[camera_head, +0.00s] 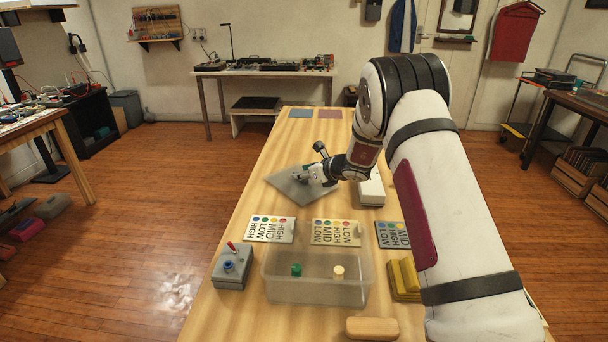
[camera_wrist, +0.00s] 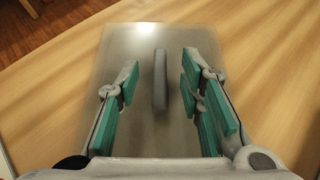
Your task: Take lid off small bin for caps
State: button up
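A clear bin (camera_head: 318,291) stands near the front of the table, with no lid on its top. A green piece (camera_head: 296,270) and a cream piece (camera_head: 338,272) show at it. A grey flat lid (camera_head: 287,187) appears to lie on the wooden table, beyond the bin. It also shows in the wrist view (camera_wrist: 135,130), with an upright grey handle (camera_wrist: 160,80) at its middle. My gripper (camera_head: 304,176) is over the lid. In the wrist view its teal-padded fingers (camera_wrist: 160,88) stand open on both sides of the handle, with a gap on each side.
Label cards (camera_head: 270,229) with coloured dots lie behind the bin. A grey switch box (camera_head: 232,268) stands left of the bin, a yellow block (camera_head: 405,279) right, and a tan block (camera_head: 372,328) in front. A white box (camera_head: 371,190) is right of the lid.

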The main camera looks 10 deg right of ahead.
jog(key=v, duration=1.2)
dwell(0.3)
